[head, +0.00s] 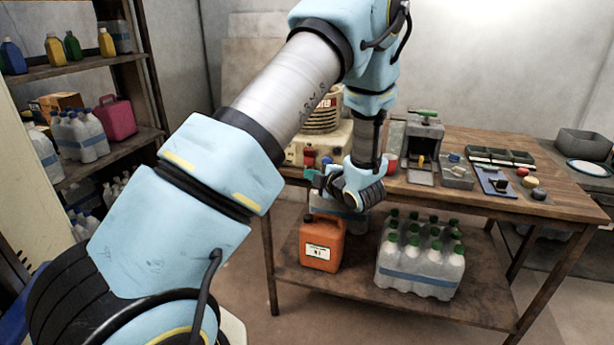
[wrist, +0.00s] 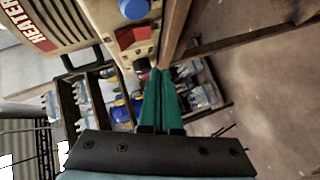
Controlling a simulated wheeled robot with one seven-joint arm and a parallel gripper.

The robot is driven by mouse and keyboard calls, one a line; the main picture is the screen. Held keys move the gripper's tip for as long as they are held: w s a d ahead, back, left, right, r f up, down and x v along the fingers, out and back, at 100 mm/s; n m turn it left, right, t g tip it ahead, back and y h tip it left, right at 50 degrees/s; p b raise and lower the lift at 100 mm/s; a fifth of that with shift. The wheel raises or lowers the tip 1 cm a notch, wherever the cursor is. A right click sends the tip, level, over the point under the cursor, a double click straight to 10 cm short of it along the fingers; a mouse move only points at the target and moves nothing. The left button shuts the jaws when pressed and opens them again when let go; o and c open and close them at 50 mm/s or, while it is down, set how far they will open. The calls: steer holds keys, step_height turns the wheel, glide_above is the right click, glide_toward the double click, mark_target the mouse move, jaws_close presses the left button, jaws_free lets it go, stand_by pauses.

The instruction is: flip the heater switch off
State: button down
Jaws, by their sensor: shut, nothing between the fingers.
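The heater unit is a cream box; its front (head: 336,145) shows behind my arm in the head view. In the wrist view its label reads HEATER (wrist: 28,24). A red switch (wrist: 133,37) sits on its panel between a blue knob (wrist: 133,8) and a dark knob (wrist: 141,66). My gripper's green fingers (wrist: 158,73) are shut and empty, with their tips close to the dark knob. I cannot tell whether they touch the panel, or which way the switch is set. In the head view my gripper (head: 311,176) is at the heater's front, partly hidden by the wrist.
The wooden bench (head: 440,197) also holds a press-like device (head: 424,140), black trays (head: 500,156) and a blue clipboard (head: 494,182). An orange jug (head: 322,243) and a bottle pack (head: 420,262) stand on its lower shelf. Shelves with bottles stand at left (head: 75,70).

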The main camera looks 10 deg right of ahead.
steer(key=s+d+b, duration=0.2)
steer(key=s, duration=0.4)
steer(key=shift+s+r, duration=0.25)
steer(key=shift+s, duration=0.1)
steer(key=w+a+r+m+g+h, duration=0.2)
steer(key=w+a+m+g+h, duration=0.15)
steer(key=a+m+h, duration=0.35)
steer(key=s+a+r+m+g+y, duration=0.2)
steer(key=s+a+m+g, duration=0.7)
steer(key=s+a, duration=0.8)
steer(key=s+m, duration=0.1)
steer(key=m, duration=0.2)
steer(key=shift+a+r+m, duration=0.3)
steer(key=shift+a+r, duration=0.05)
steer(key=shift+r, duration=0.05)
steer(key=c, duration=1.6)
jaws_free()
